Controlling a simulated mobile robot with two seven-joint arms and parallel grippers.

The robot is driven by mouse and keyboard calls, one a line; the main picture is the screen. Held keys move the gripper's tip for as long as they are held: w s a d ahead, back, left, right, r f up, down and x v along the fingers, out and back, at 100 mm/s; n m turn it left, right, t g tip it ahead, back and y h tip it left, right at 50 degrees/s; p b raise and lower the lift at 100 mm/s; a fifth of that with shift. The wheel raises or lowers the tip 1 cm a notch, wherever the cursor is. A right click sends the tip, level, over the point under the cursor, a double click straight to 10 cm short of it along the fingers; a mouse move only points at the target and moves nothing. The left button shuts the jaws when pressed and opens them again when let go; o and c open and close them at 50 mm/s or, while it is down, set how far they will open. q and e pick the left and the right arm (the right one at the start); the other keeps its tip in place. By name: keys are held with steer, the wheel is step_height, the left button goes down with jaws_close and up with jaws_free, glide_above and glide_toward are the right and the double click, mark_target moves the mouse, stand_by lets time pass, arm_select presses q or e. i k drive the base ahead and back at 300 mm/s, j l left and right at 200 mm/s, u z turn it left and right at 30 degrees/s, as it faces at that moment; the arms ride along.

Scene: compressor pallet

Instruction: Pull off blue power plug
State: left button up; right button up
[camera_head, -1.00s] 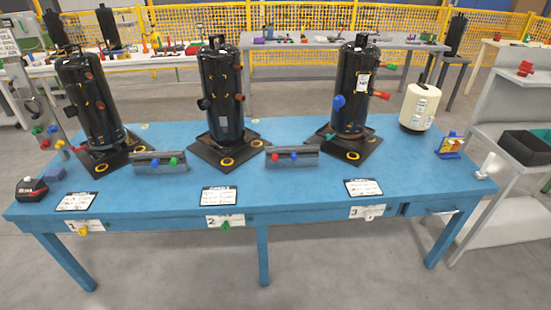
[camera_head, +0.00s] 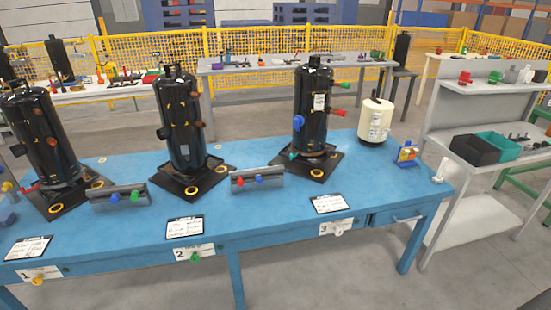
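A blue power plug (camera_head: 298,122) sticks out of the left side of the black compressor (camera_head: 312,125) at station 3, the rightmost one on the blue table (camera_head: 265,212). The compressor stands upright on a dark square base. A coloured plug (camera_head: 341,86) and a red plug (camera_head: 339,113) stick out of its right side. Neither of my grippers is in view.
Two more black compressors (camera_head: 180,125) (camera_head: 42,140) stand to the left. Grey racks (camera_head: 257,179) (camera_head: 119,196) with coloured knobs lie between the compressors. A cream tank (camera_head: 375,122) stands right of station 3. A grey shelf (camera_head: 450,130) flanks the table's right end.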

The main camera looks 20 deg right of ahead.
mark_target(298, 121)
steer(key=i+l+z, duration=0.1)
steer(key=l, duration=0.3)
steer(key=i+l+z, duration=0.1)
steer(key=l, duration=0.3)
steer(key=i+l+z, duration=0.1)
steer(key=l, duration=0.3)
steer(key=i+l+z, duration=0.25)
steer(key=i+l, duration=0.2)
steer(key=l, duration=0.25)
steer(key=i+l+z, duration=0.1)
steer(key=l, duration=0.25)
steer(key=i, duration=0.1)
